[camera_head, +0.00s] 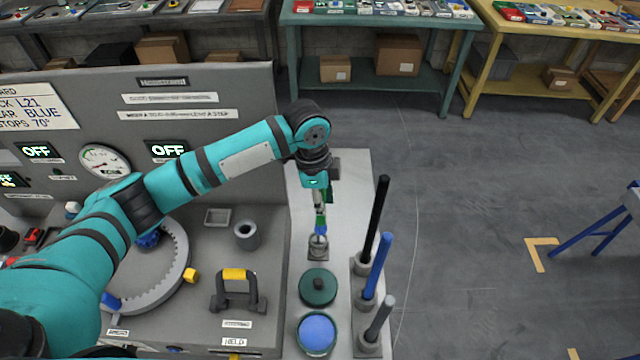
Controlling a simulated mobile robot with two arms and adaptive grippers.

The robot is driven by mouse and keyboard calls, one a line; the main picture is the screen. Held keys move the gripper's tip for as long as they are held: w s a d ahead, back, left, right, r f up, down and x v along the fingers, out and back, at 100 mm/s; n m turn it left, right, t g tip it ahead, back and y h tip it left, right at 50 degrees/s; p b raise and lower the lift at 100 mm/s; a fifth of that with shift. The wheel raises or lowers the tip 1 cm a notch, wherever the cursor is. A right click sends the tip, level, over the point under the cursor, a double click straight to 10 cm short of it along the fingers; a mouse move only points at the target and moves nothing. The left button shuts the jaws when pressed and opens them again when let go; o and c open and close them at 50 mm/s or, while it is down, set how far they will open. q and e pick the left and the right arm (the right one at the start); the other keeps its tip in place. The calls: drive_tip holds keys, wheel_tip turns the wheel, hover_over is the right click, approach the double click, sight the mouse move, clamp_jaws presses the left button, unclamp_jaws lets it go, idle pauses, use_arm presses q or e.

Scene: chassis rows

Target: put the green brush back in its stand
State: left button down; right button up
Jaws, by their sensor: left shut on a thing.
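My left gripper (319,200) points down over the light grey strip at the right of the bench. It is shut on the green brush (321,221), a slim upright piece with green showing at and below the fingers. A bluish part shows near its lower end. Right below is a small grey metal holder on a dark square base (318,254), which looks like the stand. The brush's lower end meets or overlaps this holder in the picture; I cannot tell whether it is inside. My right gripper is not in view.
A dark green round lid (318,287) and a blue-topped round container (316,334) stand in front. To the right are grey holders with a black rod (376,218), a blue rod (378,265) and a grey rod (380,318). A black handle with yellow grip (237,274) is left.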

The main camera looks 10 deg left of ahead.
use_arm(q)
drive_tip(key=shift+w+a+m, duration=0.3)
drive_tip(key=shift+a, duration=0.15)
wheel_tip(320, 180, down, 4)
drive_tip(key=b, duration=0.4)
drive_tip(key=shift+w, duration=0.15)
drive_tip(key=shift+f+b, duration=0.3)
drive_tip(key=shift+b, duration=0.2)
drive_tip(key=shift+f, duration=0.1)
drive_tip(key=shift+p, duration=0.3)
drive_tip(key=shift+f, duration=0.1)
